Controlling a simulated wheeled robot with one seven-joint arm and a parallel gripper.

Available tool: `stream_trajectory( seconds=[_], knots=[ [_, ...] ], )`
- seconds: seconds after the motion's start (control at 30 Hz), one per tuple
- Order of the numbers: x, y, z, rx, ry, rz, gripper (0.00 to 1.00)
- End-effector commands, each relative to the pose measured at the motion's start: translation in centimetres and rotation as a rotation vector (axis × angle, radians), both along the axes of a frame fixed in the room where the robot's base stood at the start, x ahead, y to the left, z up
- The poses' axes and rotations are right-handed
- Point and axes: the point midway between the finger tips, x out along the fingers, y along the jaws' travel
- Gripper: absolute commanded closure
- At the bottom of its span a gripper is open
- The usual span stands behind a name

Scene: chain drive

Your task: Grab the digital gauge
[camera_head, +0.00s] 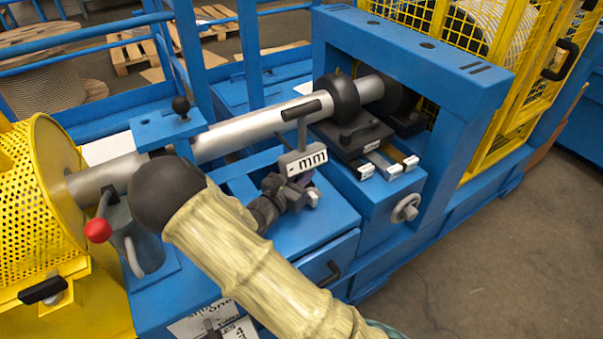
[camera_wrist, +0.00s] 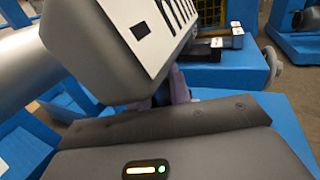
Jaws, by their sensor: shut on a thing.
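The digital gauge (camera_head: 303,160) is a small grey box with a white "mm" label and a dark T-shaped top. In the head view it stands in front of the steel bar, a little above the blue bench. My gripper (camera_head: 300,182) is at the gauge's lower end and shut on it. In the wrist view the gauge (camera_wrist: 125,50) fills the upper middle, tilted, with its label facing right. A purplish finger (camera_wrist: 179,85) shows just under it; the rest of the grip is hidden by the gauge and my wrist housing.
The steel bar (camera_head: 250,129) runs behind the gauge, through black rollers (camera_head: 340,97) in a blue frame (camera_head: 430,55). A red-knobbed lever (camera_head: 98,230) and yellow perforated guard (camera_head: 35,190) are at left. Dark blocks (camera_head: 352,135) sit right of the gauge.

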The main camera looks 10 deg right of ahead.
Motion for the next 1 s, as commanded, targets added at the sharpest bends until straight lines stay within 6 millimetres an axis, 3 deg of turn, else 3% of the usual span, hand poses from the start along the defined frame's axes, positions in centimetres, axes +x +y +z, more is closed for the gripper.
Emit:
stream_trajectory(
  seconds=[0.6, 1.0],
  knots=[
    [0.1, 0.0, 9.1, -0.002, -0.008, 0.000, 1.00],
    [0.1, 0.3, 10.0, -0.003, -0.007, 0.004, 1.00]
  ],
)
